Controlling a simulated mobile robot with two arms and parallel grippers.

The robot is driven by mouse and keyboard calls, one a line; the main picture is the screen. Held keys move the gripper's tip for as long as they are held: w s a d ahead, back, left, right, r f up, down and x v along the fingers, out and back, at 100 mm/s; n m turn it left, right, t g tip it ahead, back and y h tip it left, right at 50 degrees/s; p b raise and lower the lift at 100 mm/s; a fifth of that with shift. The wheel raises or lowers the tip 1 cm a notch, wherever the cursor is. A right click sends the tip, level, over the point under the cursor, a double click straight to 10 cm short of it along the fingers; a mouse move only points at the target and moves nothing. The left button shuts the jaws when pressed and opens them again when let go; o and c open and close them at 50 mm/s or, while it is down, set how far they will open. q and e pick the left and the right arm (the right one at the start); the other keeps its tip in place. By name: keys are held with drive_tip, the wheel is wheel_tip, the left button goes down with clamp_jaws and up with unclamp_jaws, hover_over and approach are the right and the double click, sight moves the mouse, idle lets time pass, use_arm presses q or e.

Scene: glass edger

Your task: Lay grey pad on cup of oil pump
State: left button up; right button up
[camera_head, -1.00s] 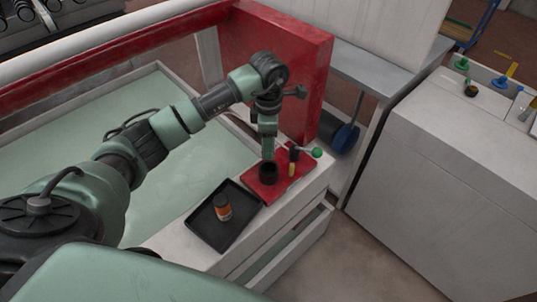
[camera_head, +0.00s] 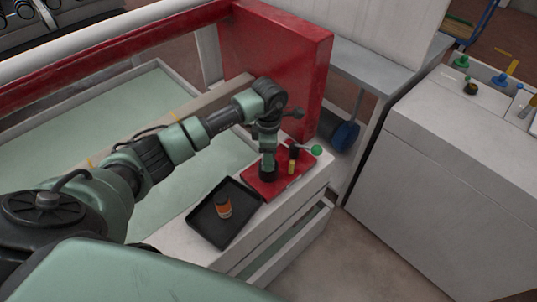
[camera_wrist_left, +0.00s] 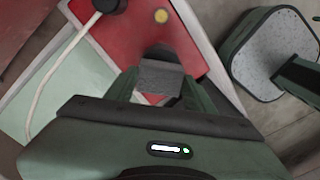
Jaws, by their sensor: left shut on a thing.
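The oil pump (camera_head: 293,157), a dark upright body with a yellow part and a green-knobbed lever, stands on a red base (camera_head: 296,183) at the cabinet's corner. My left gripper (camera_head: 268,170) points down over this base, left of the pump body. In the left wrist view the gripper (camera_wrist_left: 160,85) is shut on the grey pad (camera_wrist_left: 160,77), held between its fingers. A dark round shape, likely the cup (camera_wrist_left: 158,50), shows just beyond the pad. The pad hides much of it, so I cannot tell whether they touch. My right gripper is not in view.
A black tray (camera_head: 240,228) with an orange-and-black bottle (camera_head: 223,206) lies left of the red base. A red panel (camera_head: 285,65) rises behind. A tan strip with yellow marks (camera_head: 190,112) crosses the pale green bed.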

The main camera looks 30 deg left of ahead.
use_arm(q)
drive_tip(key=shift+f+b, duration=0.3)
drive_tip(key=shift+f, duration=0.15)
drive_tip(key=o, duration=1.3)
drive_tip(key=shift+r, duration=0.1)
drive_tip(key=shift+r+p, duration=0.35)
drive_tip(key=shift+p, duration=0.05)
drive_tip(key=shift+r+p, duration=0.5)
wheel_tip(320, 180, up, 12)
drive_tip(key=b, duration=0.2)
drive_tip(key=shift+f+b, duration=0.25)
drive_tip(key=shift+b, duration=0.05)
